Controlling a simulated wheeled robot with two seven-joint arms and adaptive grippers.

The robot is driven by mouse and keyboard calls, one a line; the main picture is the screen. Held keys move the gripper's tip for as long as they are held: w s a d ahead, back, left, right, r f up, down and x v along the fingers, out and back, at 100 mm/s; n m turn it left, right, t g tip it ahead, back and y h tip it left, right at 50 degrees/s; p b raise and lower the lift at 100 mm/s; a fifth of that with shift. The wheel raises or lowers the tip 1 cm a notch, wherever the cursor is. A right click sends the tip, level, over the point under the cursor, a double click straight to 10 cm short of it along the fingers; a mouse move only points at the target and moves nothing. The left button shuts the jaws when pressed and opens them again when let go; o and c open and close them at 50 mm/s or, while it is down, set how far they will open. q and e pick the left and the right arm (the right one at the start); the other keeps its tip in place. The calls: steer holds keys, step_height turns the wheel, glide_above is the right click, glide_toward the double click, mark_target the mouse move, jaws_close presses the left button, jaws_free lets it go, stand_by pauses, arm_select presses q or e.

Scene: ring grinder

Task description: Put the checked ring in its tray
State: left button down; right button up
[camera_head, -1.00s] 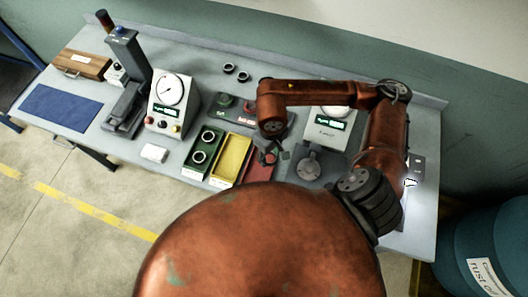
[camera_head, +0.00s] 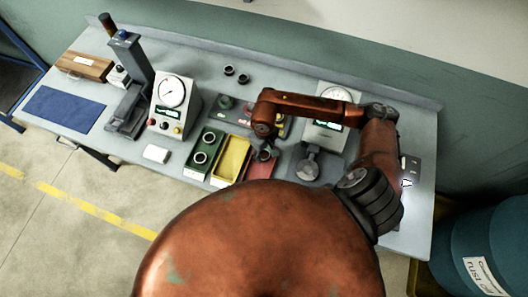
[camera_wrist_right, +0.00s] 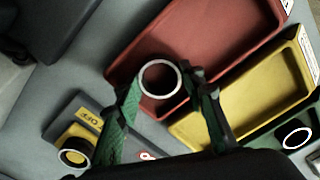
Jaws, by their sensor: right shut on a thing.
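My right gripper (camera_head: 265,152) is over the near row of trays. In the right wrist view, its green-padded fingers (camera_wrist_right: 165,98) are shut on a pale-rimmed ring (camera_wrist_right: 160,78), held between the fingertips. Behind the ring is the near-left end of the red tray (camera_wrist_right: 210,45); the height of the ring above it is hard to judge. The red tray also shows in the head view (camera_head: 259,169), partly hidden by my arm and body. The yellow tray (camera_head: 241,147) beside it looks empty. The green tray (camera_head: 192,170) holds two rings. My left gripper is not in view.
A dark panel (camera_wrist_right: 94,112) marked OFF, with a round yellow part, lies close to the fingers. Gauge boxes stand left (camera_head: 188,112) and right (camera_head: 323,137) of the trays. Two dark rings (camera_head: 236,74) lie at the back.

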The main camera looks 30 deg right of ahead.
steer(key=shift+f, duration=0.15)
steer(key=o, duration=1.1)
steer(key=shift+c, duration=0.2)
steer(key=shift+r, duration=0.5)
step_height(320, 180, up, 11)
steer(key=b, duration=0.2)
steer(key=shift+r, duration=0.2)
